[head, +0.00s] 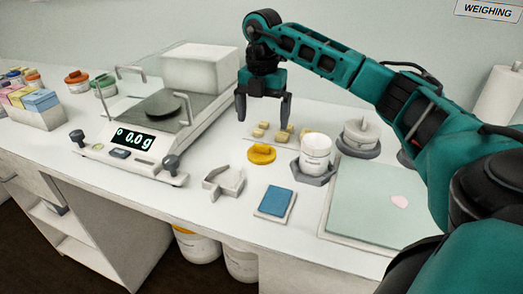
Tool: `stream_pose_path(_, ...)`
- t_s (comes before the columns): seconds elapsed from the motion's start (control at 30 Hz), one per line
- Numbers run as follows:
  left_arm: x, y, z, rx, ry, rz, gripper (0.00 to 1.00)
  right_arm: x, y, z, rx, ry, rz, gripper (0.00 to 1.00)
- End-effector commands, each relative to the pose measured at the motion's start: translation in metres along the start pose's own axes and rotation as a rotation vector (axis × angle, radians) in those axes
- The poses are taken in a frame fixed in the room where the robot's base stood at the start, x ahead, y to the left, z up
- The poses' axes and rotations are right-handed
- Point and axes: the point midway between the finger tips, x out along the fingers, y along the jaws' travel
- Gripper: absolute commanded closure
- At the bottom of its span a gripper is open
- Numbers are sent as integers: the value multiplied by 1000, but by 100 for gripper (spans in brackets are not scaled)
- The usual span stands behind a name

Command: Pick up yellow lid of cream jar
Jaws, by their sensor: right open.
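The yellow lid (262,154) lies on the white bench, in front of some small beige blocks. A white jar (315,150), open at the top as far as I can tell, stands to its right in a grey holder (313,175). My right gripper (263,117) points down with its fingers apart and nothing between them. It hangs behind and above the lid, near the beige blocks (282,136), and does not touch the lid. My left gripper is out of view.
A balance (133,145) reading 0.0 g stands to the left. A grey scoop-like piece (224,181) and a blue pad (275,201) lie in front. A grey lidded item (360,137) and a pale green mat (380,205) are to the right.

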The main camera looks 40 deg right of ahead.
Motion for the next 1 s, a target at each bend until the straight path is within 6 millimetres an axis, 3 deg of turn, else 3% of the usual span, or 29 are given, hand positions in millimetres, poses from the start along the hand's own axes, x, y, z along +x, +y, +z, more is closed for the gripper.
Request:
stream_pose_path(0.1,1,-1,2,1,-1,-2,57,23,0,0,-1,1,0,0)
stream_pose_path(0.37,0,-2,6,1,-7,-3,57,44,1,0,-2,1,2,0)
stream_pose_path(0.63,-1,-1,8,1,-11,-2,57,83,2,-1,-4,2,1,0)
stream_pose_path(1.0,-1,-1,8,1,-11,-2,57,92,3,0,-4,1,3,3)
